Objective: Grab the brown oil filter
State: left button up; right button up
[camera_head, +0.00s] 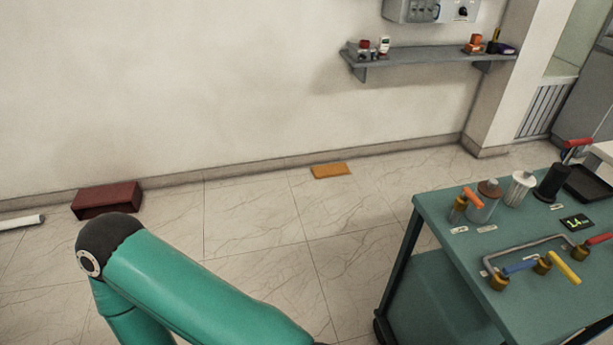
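A small brass valve with an orange handle partly overlaps the brown-topped canister's left side. A teal arm link of mine crosses the lower left, well apart from the table. Neither gripper shows in the frame.
Pipework with blue, yellow and red handles (565,267) stands at the table's front. A black tray (588,184) lies at its back right. A dark red box (107,200) and an orange-brown slab (330,171) lie by the wall. The floor between is clear.

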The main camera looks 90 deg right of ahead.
aim_at(490, 189)
jog(key=u, duration=0.05)
jog(key=i, duration=0.6)
jog(key=z, duration=3.35)
jog(key=k, duration=0.55)
jog(key=z, duration=0.45)
jog(key=i, duration=1.15)
jog(key=u, duration=0.45)
